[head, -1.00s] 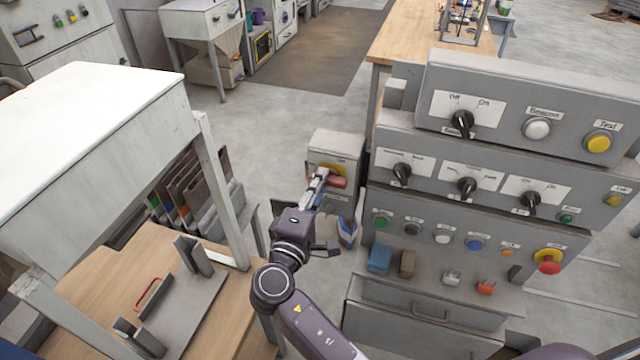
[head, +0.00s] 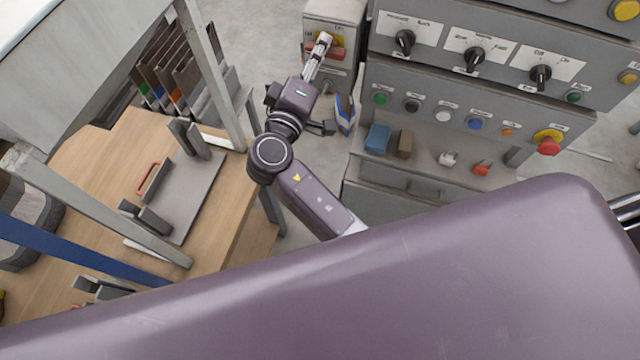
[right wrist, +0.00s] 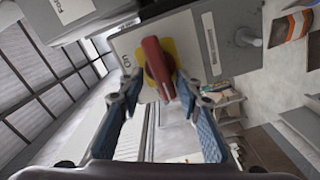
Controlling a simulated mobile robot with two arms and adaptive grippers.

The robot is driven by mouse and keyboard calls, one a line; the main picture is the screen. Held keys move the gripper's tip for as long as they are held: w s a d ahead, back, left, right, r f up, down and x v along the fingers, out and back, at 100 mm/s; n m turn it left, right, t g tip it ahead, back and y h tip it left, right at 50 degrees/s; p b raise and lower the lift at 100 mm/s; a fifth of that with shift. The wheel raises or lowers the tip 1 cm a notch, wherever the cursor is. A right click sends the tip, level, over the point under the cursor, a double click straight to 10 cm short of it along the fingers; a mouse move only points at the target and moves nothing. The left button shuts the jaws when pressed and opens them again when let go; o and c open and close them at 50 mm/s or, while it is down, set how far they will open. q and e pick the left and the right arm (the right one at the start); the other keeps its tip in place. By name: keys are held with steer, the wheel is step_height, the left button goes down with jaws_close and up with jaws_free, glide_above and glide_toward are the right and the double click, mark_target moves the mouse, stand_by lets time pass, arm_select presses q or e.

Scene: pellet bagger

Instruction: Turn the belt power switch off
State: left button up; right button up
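The belt power switch appears to be the red handle (head: 338,53) on a yellow plate, on the front of a small grey box (head: 334,12) beside the large control panel. In the right wrist view the red handle (right wrist: 157,64) runs lengthwise toward my fingers, with the yellow plate behind it and a partly readable label beside it. My right gripper (head: 322,42) is at the handle. In the right wrist view its fingers (right wrist: 160,86) stand apart on either side of the handle's near end, with a gap showing. Contact cannot be told. My left gripper is out of view.
The control panel (head: 455,85) with knobs and buttons stands close right of my right arm. A wooden table (head: 95,170) with a metal fixture stands on the left. A blue-and-white item (head: 345,113) is beside my gripper. My own purple body part covers the lower picture.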

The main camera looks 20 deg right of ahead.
steer(key=s+a+m+p, duration=0.2)
steer(key=s+a+m, duration=0.35)
steer(key=m, duration=0.75)
steer(key=s+d+f+n+g+y+b, duration=0.1)
steer(key=s+f+n+g+y+b, duration=0.1)
steer(key=f, duration=1.1)
steer(key=s+d+f+n+g+y+b, duration=0.1)
steer(key=f+n+y+b, duration=0.1)
steer(key=f, duration=1)
steer(key=s+f+n+g+y+b, duration=0.1)
steer(key=f+n, duration=0.3)
steer(key=f, duration=0.9)
steer(key=shift+s+d+f+g+y+b, duration=0.4)
steer(key=shift+s+g+b, duration=0.2)
steer(key=shift+s+g, duration=0.25)
steer(key=shift+n, duration=0.3)
